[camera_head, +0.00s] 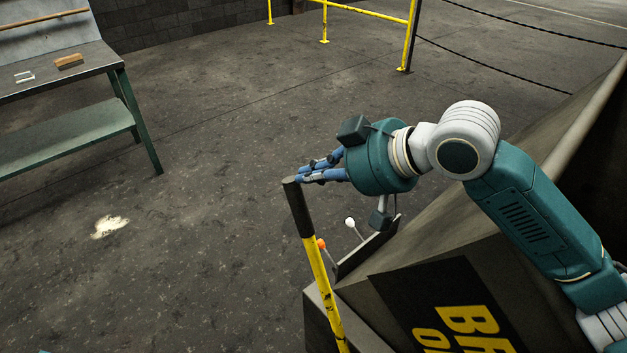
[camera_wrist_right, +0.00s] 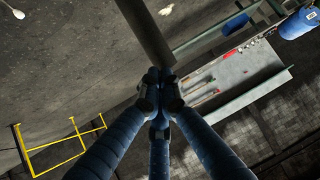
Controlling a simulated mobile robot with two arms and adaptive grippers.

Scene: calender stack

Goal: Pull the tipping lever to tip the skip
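The tipping lever (camera_head: 316,262) is a yellow bar with a black grip (camera_head: 298,206) on top, leaning slightly left. My right gripper (camera_head: 303,174) has its blue fingers level at the top of the grip, touching or very near it. In the right wrist view the fingertips (camera_wrist_right: 160,80) are drawn together at the end of the dark grip (camera_wrist_right: 145,28); I do not see them wrapped around it. A large grey sloping body (camera_head: 440,235), apparently the skip, lies under my right arm.
A black panel with yellow letters (camera_head: 450,310) is beside the lever. A white-knobbed stick (camera_head: 350,222) and an orange knob (camera_head: 321,243) stand close behind it. A green-legged bench (camera_head: 75,77) is at left, yellow railing (camera_head: 365,13) behind. The floor left of the lever is clear.

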